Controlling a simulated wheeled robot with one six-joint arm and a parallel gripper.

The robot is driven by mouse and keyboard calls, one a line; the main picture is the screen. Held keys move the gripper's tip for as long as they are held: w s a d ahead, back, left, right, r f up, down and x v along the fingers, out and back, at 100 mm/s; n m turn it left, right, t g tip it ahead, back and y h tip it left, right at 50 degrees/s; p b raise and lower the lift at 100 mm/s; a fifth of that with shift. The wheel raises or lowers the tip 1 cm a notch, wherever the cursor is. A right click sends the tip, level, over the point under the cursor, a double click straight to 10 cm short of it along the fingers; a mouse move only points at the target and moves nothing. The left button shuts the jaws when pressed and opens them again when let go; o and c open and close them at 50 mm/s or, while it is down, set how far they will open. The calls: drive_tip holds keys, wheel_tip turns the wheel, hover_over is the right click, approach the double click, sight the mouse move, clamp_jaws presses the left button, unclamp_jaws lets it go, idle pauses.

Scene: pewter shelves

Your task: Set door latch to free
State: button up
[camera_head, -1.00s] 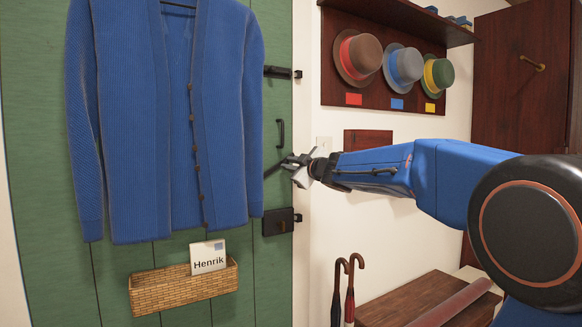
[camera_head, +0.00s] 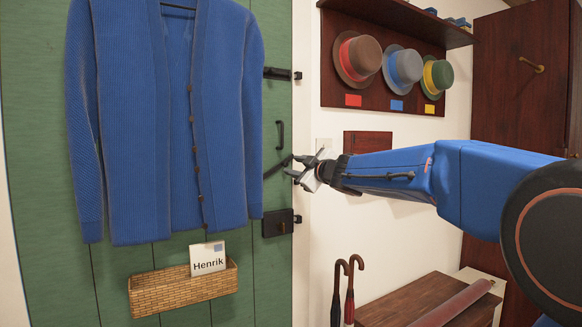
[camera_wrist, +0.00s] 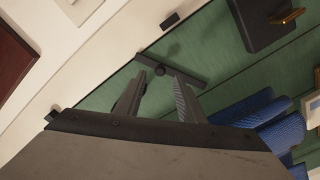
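The green door (camera_head: 262,275) stands at the left with a black latch bar (camera_head: 277,167) near its right edge, tilted with its right end higher. My gripper (camera_head: 300,168) is at the door's edge, right by the bar. I see nothing held. Whether a finger touches the bar I cannot tell.
A black door handle (camera_head: 280,134) is above the latch and a black lock box (camera_head: 277,223) below it. A blue cardigan (camera_head: 160,120) and a wicker basket (camera_head: 185,290) hang on the door. Hats (camera_head: 357,57) hang at right; umbrellas (camera_head: 350,290) stand below my arm.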

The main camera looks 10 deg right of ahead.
drive_tip(key=v, duration=1.3)
drive_tip(key=shift+s, duration=0.35)
drive_tip(key=shift+d, duration=0.15)
drive_tip(key=s+d+f+m+g+h, duration=0.2)
drive_tip(key=s+d+f+m+h, duration=0.35)
drive_tip(key=s+f, duration=0.3)
drive_tip(key=s+d+f+m+g+h, duration=0.35)
drive_tip(key=s+f+m, duration=0.25)
drive_tip(key=s+f, duration=0.3)
drive_tip(key=s+a+f+g+y, duration=0.1)
drive_tip(key=s+a+f+g, duration=0.2)
drive_tip(key=s+f, duration=0.7)
drive_tip(key=s+a+f+m+g+y, duration=0.1)
drive_tip(key=s+a+f+g+y, duration=0.1)
drive_tip(key=s+f, duration=0.8)
drive_tip(key=shift+s+a+f+g, duration=0.25)
drive_tip(key=shift+a+f+g, duration=0.45)
drive_tip(key=shift+a+g, duration=0.2)
